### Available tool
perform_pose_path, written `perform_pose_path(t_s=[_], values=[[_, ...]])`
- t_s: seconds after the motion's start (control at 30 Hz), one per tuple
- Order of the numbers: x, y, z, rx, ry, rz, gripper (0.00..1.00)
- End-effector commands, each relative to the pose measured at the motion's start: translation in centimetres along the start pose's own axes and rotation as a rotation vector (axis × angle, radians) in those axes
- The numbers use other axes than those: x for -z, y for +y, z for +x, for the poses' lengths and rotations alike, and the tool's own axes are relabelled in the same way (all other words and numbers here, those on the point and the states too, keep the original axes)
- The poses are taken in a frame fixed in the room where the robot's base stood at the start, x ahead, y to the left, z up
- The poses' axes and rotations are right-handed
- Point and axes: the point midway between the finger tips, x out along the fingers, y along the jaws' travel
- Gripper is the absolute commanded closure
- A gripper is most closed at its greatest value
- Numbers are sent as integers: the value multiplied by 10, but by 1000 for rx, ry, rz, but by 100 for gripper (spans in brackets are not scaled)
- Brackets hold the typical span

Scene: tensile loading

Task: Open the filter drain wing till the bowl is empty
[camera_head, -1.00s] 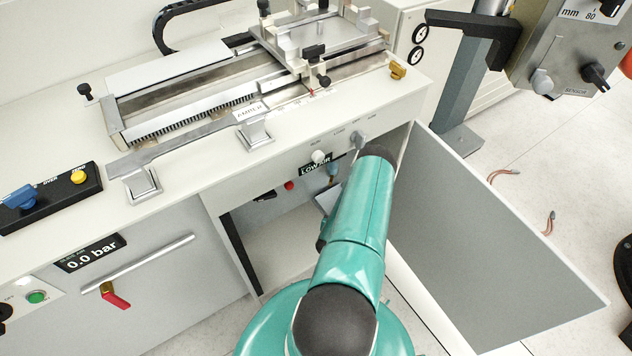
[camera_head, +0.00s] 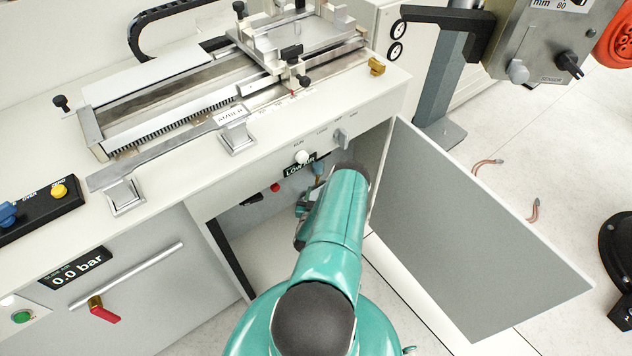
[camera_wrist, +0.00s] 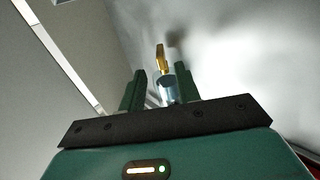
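In the wrist view a small brass piece (camera_wrist: 161,58), which looks like the drain wing, shows beside a clear bluish cylinder (camera_wrist: 167,88), likely the filter bowl. My gripper (camera_wrist: 160,88) has its two dark green fingers apart, one on each side of the cylinder in the picture. I cannot tell whether they touch it, or whether liquid is in the bowl. In the head view the bluish bowl (camera_head: 318,168) hangs inside the open cabinet under the LOW AIR label. My gripper (camera_head: 303,207) is partly hidden behind my teal arm, below the bowl.
The grey cabinet door (camera_head: 480,240) stands open to the right of my arm. The bench front (camera_head: 300,150) with its knobs overhangs the opening. A red-handled valve (camera_head: 103,310) and a 0.0 bar display (camera_head: 75,268) are at left.

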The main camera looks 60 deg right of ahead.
Motion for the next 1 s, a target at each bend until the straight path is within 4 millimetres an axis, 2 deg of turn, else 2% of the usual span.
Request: perform_pose_path(t_s=[0.1,0.3,0.43,0.7,0.87,1.0], values=[[0,0,24,-2,2,1,67],[0,-3,52,2,0,0,67],[0,-4,61,3,-1,0,67],[0,-4,62,3,-1,0,67],[0,-4,62,3,-1,0,99],[0,-4,62,4,-1,0,100]])
